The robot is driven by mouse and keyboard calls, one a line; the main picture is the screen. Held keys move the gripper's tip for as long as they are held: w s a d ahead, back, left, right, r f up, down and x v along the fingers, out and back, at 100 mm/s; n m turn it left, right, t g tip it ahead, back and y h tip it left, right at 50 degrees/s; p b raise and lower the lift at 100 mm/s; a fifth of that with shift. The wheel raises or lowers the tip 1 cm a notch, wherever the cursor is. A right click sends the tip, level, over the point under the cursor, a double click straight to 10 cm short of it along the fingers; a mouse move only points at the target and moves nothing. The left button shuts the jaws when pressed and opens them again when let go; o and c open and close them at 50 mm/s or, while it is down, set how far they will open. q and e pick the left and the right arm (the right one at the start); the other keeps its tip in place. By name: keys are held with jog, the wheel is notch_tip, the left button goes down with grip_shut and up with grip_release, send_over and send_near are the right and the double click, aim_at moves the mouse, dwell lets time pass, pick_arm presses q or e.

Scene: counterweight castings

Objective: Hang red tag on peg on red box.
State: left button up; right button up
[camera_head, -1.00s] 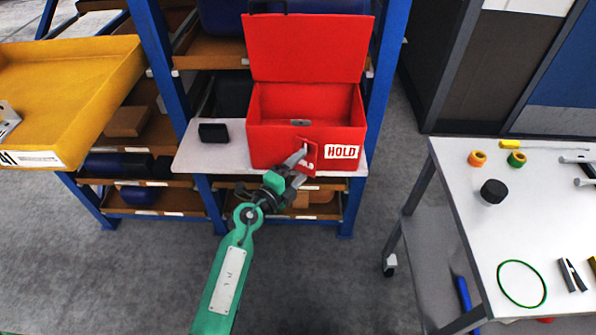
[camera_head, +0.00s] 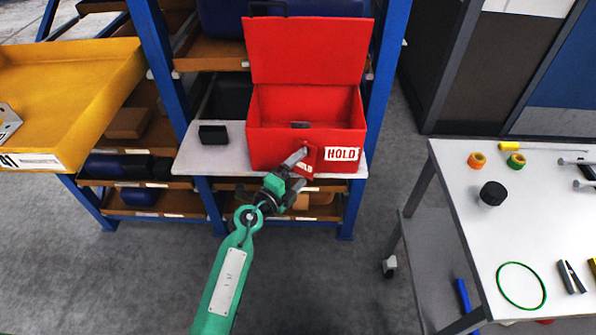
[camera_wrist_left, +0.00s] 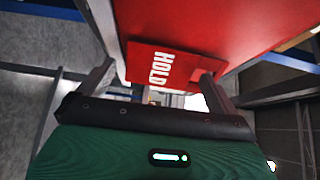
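The red box (camera_head: 270,150) stands with its lid up on a shelf board, a white HOLD label (camera_head: 342,154) on its front. The small red tag (camera_head: 308,158), also lettered HOLD, is tilted at the box front, left of that label. In the left wrist view the tag (camera_wrist_left: 180,67) lies between the fingertips. My left gripper (camera_head: 298,170) is at the tag with its fingers spread apart, one on each side; the right finger overlaps the tag's edge in the wrist view. The peg is not distinguishable; whether the tag hangs on it I cannot tell. My right gripper is out of view.
A black block (camera_head: 213,134) sits left of the box on the shelf board (camera_head: 195,158). Blue rack posts (camera_head: 380,80) flank the box. A yellow tray (camera_head: 75,90) is at left. A white table (camera_head: 460,200) with rings and tools is at right.

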pick_arm(q)
jog(key=shift+r, duration=0.25)
jog(key=shift+s+a+f, duration=0.1)
jog(key=shift+s+a, duration=0.2)
jog(key=v, duration=1.3)
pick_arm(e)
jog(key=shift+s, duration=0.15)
pick_arm(q)
jog(key=shift+f, duration=0.15)
